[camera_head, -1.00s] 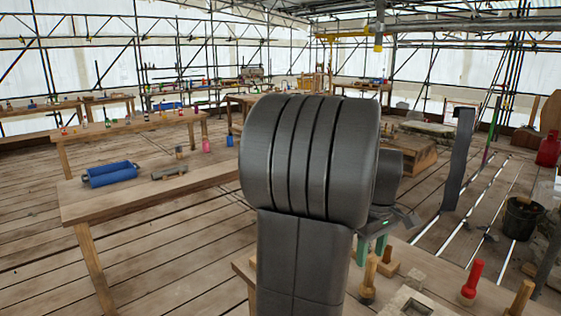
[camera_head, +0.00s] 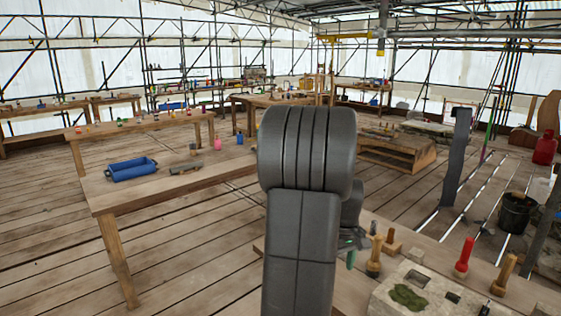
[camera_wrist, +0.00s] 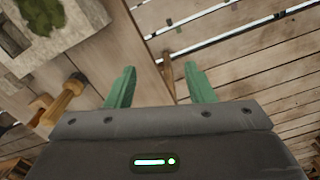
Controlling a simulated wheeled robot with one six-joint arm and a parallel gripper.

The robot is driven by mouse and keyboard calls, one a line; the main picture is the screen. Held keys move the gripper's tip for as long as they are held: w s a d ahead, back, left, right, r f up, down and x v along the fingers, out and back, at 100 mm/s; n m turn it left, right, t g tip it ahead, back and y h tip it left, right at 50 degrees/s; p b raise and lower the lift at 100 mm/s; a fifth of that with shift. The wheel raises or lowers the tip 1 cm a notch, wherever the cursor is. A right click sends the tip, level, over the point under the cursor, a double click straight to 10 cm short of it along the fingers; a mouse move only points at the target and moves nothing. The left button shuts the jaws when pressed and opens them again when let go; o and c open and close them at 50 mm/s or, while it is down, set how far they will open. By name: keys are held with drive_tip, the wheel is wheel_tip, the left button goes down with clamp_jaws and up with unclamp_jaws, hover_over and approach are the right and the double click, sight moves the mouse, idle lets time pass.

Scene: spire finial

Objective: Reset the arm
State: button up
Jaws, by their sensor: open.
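My gripper (camera_wrist: 162,88) is open, with its two green fingers spread apart and nothing between them in the wrist view. It hangs over the edge of a wooden bench (camera_wrist: 118,48), with the plank floor beyond. In the head view my dark arm stands in the middle and hides most of the gripper; only a bit of a green finger (camera_head: 350,260) shows beside the arm, above the near bench.
On the near bench are a stone block with moss (camera_head: 408,297), a red-handled tool (camera_head: 464,257) and wooden-handled tools (camera_head: 375,257). A black bucket (camera_head: 517,213) stands on the floor at right. A blue tray (camera_head: 131,168) lies on the left bench (camera_head: 150,192). Open floor lies between.

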drive_tip(key=w+a+f+m+p, duration=0.2)
drive_tip(key=a+f, duration=0.5)
drive_tip(key=shift+w, duration=0.4)
